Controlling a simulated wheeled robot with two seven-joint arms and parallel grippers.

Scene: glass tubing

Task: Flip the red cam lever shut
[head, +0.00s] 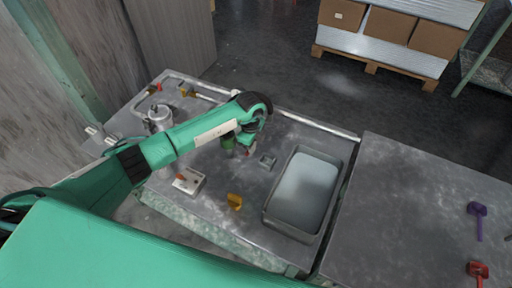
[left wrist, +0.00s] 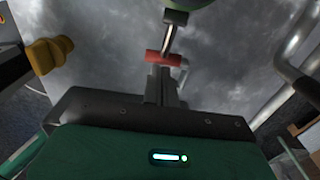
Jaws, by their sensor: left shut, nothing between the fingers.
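The red lever (left wrist: 156,56) shows in the left wrist view as a short red bar beside a metal rod, just beyond my fingertips. In the head view only a small reddish patch shows beside my gripper, largely hidden by it. A green rounded part (head: 228,143) stands next to it; a green part (left wrist: 188,4) also shows at the top of the left wrist view. My left gripper (head: 248,146) is shut and empty, low over the bench. Its closed fingers (left wrist: 164,84) point at the red lever; I cannot tell whether they touch it.
A grey tub (head: 270,213) stands right of my left gripper. A yellow piece (head: 235,201), a box with a red knob (head: 189,180) and a metal pot (head: 159,117) are on the bench (head: 222,225). The right bench (head: 420,200) has purple and red scoops on its right side.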

